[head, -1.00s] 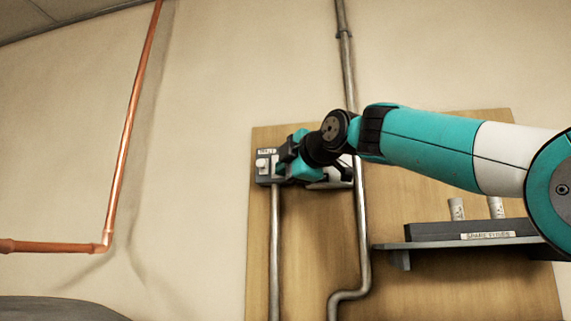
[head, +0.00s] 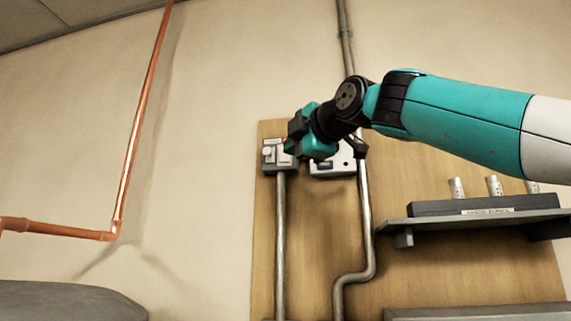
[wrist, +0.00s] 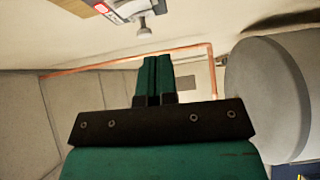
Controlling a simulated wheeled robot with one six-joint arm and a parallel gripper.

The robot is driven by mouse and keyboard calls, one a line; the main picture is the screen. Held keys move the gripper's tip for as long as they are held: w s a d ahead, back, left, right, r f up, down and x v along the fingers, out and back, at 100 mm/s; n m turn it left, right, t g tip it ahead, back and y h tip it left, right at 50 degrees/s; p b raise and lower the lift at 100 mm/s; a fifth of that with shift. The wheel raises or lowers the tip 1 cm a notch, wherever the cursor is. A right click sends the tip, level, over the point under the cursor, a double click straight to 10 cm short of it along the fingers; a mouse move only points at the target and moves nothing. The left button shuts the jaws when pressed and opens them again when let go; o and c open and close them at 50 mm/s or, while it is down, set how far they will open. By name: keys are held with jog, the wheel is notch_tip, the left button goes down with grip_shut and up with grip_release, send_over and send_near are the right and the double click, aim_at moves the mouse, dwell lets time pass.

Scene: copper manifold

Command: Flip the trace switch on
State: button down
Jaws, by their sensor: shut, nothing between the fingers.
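A small grey box with a pale knob or lever (head: 267,152) is mounted at the upper left of a wooden board. I cannot read its label or tell its setting. A white box (head: 343,160) with a dark slot is mounted to its right, partly covered by my gripper. My gripper (head: 294,138) is in front of and slightly above the gap between the boxes; contact cannot be told. In the wrist view my fingers (wrist: 158,76) are shut and empty. Above them a pale knob (wrist: 145,31) sticks out from a box with a red mark (wrist: 104,8).
Grey conduits (head: 280,245) run down the wooden board (head: 320,235). A grey shelf (head: 470,220) at right holds a dark rack with several pale cylinders. A copper pipe (head: 135,130) runs along the wall at left. A grey rounded body (head: 70,300) is at lower left.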

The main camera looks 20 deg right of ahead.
jog(key=d+b+v, duration=0.1)
jog(key=b+v, duration=0.1)
jog(key=v, duration=0.5)
jog(key=shift+f+b, duration=0.4)
jog(key=shift+f, duration=0.05)
jog(key=shift+s, duration=0.15)
